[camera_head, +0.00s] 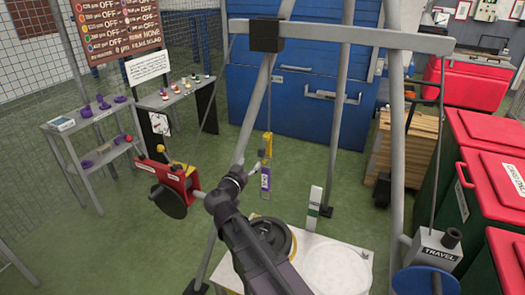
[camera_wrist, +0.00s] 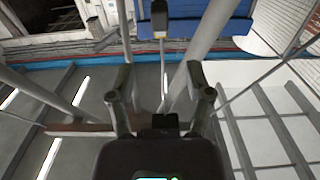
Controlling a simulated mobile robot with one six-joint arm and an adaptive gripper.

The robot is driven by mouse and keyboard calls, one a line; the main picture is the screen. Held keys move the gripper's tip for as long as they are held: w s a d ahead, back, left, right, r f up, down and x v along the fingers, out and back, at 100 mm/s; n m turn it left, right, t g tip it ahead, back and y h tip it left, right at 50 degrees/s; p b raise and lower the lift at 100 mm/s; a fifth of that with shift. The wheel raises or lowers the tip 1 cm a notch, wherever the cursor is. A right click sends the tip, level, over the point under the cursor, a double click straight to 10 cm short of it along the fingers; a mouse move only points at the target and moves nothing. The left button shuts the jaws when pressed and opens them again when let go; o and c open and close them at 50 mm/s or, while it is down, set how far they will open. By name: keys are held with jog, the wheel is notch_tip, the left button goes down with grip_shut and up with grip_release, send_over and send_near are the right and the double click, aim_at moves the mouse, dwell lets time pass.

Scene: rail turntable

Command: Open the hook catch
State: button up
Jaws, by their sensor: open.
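A slim hanging piece with a yellow upper part and a purple-and-white labelled lower part (camera_head: 265,165) hangs in the middle of the head view, under the frame's crossbeam. It may carry the hook catch, but the catch itself is too small to make out. A thin rod with a dark block (camera_wrist: 160,20) shows beyond the fingertips.
Grey frame legs and a crossbeam (camera_head: 350,35) surround the work area. A red box with a dark wheel (camera_head: 172,190) stands left of my arm. A grey TRAVEL box (camera_head: 435,247) is at right. A round dark part on a white-topped table (camera_head: 295,265) lies below.

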aim_at(261, 150)
jog(key=x, duration=0.9)
jog(key=shift+w+d, duration=0.1)
jog(key=shift+w, duration=0.1)
grip_shut()
jog(key=shift+d, duration=0.3)
jog(key=shift+a, duration=0.2)
jog(key=shift+d, duration=0.1)
